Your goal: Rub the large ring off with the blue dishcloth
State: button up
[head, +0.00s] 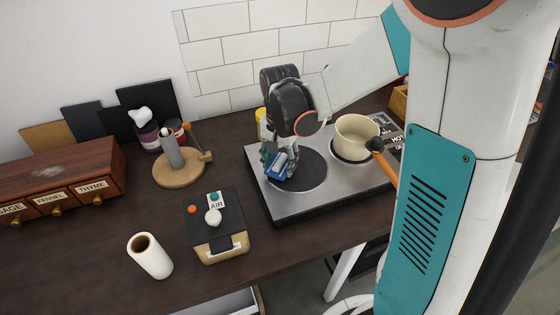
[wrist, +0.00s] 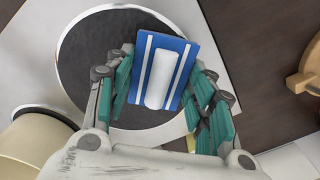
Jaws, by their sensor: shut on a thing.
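The blue dishcloth (head: 279,166) is a small blue block with white stripes. My gripper (head: 277,162) is shut on it, with fingers on both sides in the wrist view (wrist: 158,75). The wrist view shows the cloth's blue face (wrist: 178,62) with a raised white strip along its middle. The large ring (head: 306,172) is the dark round plate at the left of the steel hob. The cloth is over the left part of this ring in the head view. The ring also shows behind the cloth in the wrist view (wrist: 85,48). Whether cloth and ring touch is unclear.
A cream pot (head: 354,141) with a wooden handle (head: 384,168) stands on the hob's right ring. Left of the hob (head: 290,209) are a control box (head: 216,225), a paper roll (head: 151,256) and a wooden stand (head: 179,177). A spice drawer box (head: 65,178) is further left.

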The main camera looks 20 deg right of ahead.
jog(key=shift+r+p, duration=1.9)
jog(key=shift+r, duration=1.05)
jog(key=shift+f, duration=0.1)
